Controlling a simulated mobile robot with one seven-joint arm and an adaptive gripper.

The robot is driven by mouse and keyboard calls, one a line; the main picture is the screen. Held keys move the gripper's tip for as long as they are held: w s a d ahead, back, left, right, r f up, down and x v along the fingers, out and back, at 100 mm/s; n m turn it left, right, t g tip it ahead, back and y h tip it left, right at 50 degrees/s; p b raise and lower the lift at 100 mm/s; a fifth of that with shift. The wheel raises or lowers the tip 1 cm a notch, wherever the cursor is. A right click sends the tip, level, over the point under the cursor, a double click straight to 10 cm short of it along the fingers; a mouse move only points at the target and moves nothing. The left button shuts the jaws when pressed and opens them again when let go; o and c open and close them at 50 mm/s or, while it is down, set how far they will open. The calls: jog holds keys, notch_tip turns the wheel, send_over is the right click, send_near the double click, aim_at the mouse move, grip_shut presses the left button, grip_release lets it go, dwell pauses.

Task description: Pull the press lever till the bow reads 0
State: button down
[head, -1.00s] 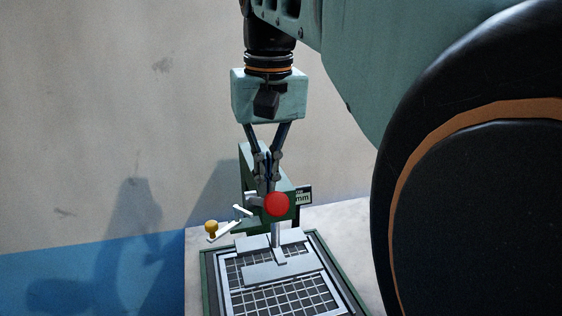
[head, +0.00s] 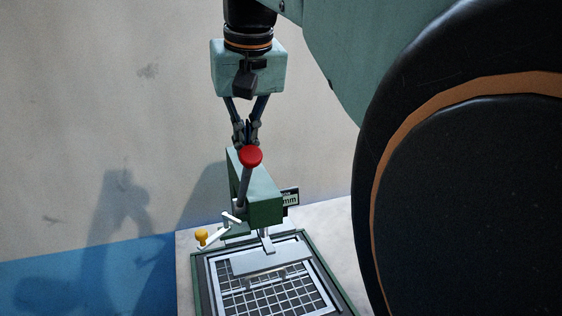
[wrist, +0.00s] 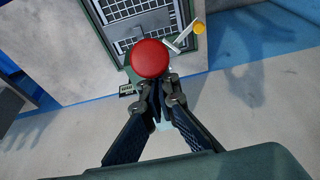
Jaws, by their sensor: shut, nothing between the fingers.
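The green press (head: 262,196) stands behind a framed mesh. Its lever ends in a red knob (head: 251,156) and now points steeply up. The knob also shows in the wrist view (wrist: 149,58), where it hides most of the lever. My gripper (head: 246,143) is shut, with its fingertips right behind the knob; I cannot tell whether they touch it. In the wrist view the closed fingertips (wrist: 158,86) lie just below the knob. A small dark display (head: 290,198) reads "mm" at the press's right side; its figure cannot be read.
The sieve frame (head: 201,284) lies flat on a pale table top (head: 330,212), with a grey crossbar (head: 272,257) over its mesh. A white crank with a yellow knob (head: 202,237) sticks out left of the press. A wall stands close behind.

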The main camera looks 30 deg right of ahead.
jog(key=shift+w+r+t+p, duration=0.25)
jog(key=shift+w+r, duration=0.05)
jog(key=shift+r, duration=0.55)
jog(key=shift+w+r+t+p, duration=0.2)
jog(key=shift+w+r+t, duration=0.1)
jog(key=shift+r, duration=0.55)
notch_tip(320, 180, up, 8)
jog(key=p, duration=0.5)
jog(key=shift+f, duration=0.1)
